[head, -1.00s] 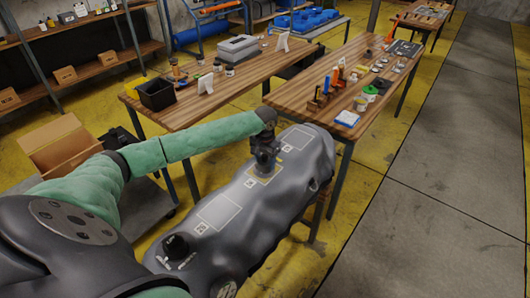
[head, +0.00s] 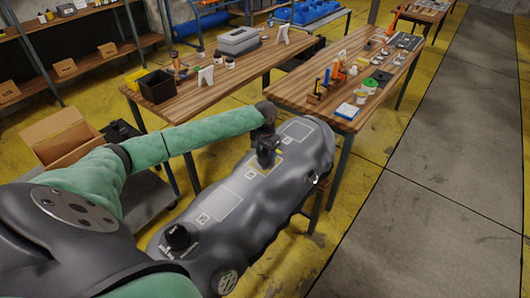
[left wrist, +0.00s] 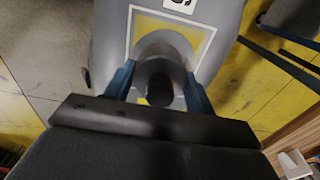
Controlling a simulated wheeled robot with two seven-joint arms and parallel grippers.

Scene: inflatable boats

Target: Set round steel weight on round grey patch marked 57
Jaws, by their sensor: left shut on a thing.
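My left gripper (head: 266,163) reaches down over the grey inflatable tube (head: 225,240). In the left wrist view, its two blue fingers (left wrist: 160,85) are shut on the round steel weight (left wrist: 165,48), a silvery round body with a dark knob toward the camera. The weight is over a yellow area (left wrist: 200,36) in a white square outline on the tube. I cannot tell whether it touches the surface. A round grey patch cannot be made out apart from the weight, and the number on the white tag (left wrist: 180,5) is unclear. My right gripper is not in view.
Other white-outlined rectangles (head: 222,207) lie along the tube, and a black valve (head: 178,237) is at its near end. Wooden tables (head: 290,97) with tools and small jars stand behind. A cardboard box (head: 62,138) sits on a cart at left. The floor at right is clear.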

